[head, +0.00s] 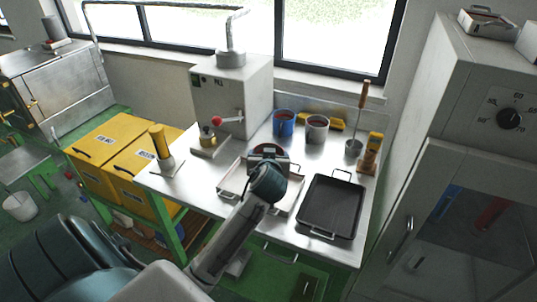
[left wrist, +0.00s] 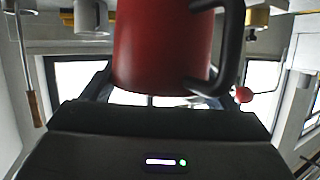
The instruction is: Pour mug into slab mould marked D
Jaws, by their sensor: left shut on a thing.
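A red mug (left wrist: 165,50) with a black handle (left wrist: 236,45) fills the middle of the left wrist view. My left gripper (head: 268,158) is shut on it and holds it above a pale, shallow metal tray (head: 228,190) in the head view. There my wrist hides most of the mug and part of the tray. A black tray with wire handles (head: 332,207) lies to the right on the steel table. I cannot read a letter D on either tray. My right gripper is not in view.
A blue pot (head: 283,124) and a grey pot (head: 317,131) stand at the back of the table (head: 215,170). A ladle (head: 355,145) and an orange-topped tool (head: 371,155) stand at right. A dispenser (head: 232,95) with a red knob is behind. Yellow crates (head: 103,140) are left.

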